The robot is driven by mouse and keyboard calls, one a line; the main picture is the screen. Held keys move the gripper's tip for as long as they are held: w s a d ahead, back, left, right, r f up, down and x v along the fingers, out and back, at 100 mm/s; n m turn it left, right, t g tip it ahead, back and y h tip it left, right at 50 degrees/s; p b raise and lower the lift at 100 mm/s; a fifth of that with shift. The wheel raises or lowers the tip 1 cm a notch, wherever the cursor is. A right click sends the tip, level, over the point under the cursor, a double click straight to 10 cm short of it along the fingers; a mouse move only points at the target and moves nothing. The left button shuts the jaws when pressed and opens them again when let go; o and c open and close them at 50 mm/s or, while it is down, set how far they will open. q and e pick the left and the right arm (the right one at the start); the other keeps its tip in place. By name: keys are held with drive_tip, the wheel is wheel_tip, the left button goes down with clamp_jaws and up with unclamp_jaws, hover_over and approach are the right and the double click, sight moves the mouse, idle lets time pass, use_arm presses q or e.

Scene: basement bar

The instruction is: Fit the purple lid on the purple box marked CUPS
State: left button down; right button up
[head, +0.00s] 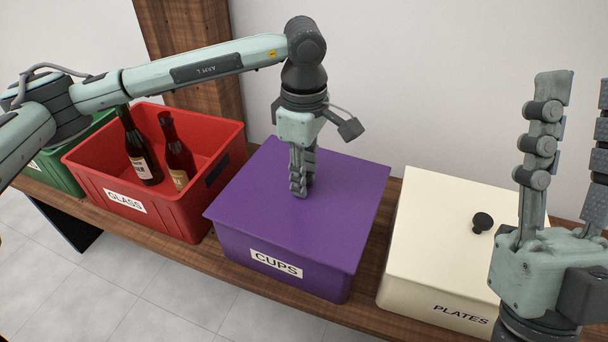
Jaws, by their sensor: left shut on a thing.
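The purple box marked CUPS (277,264) stands on a wooden bench in the middle of the head view. The purple lid (252,196) lies over its top, level and roughly lined up with the box; whether its rim is fully seated all round I cannot tell. My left gripper (300,192) points straight down at the middle of the lid and is shut on it, with the gripped part hidden by the fingers. My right gripper (575,110) is raised at the right edge, fingers up, open and empty.
A red GLASS box (172,214) holding two bottles (140,150) stands close on the left, with a green box (62,172) beyond it. A cream PLATES box (405,283) with a black knob (482,222) stands on the right. A wall is behind the wooden bench (190,263).

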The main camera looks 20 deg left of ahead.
idle(0.4)
use_arm(q)
drive_tip(key=c, duration=1.2)
unclamp_jaws()
wheel_tip(320, 180, up, 12)
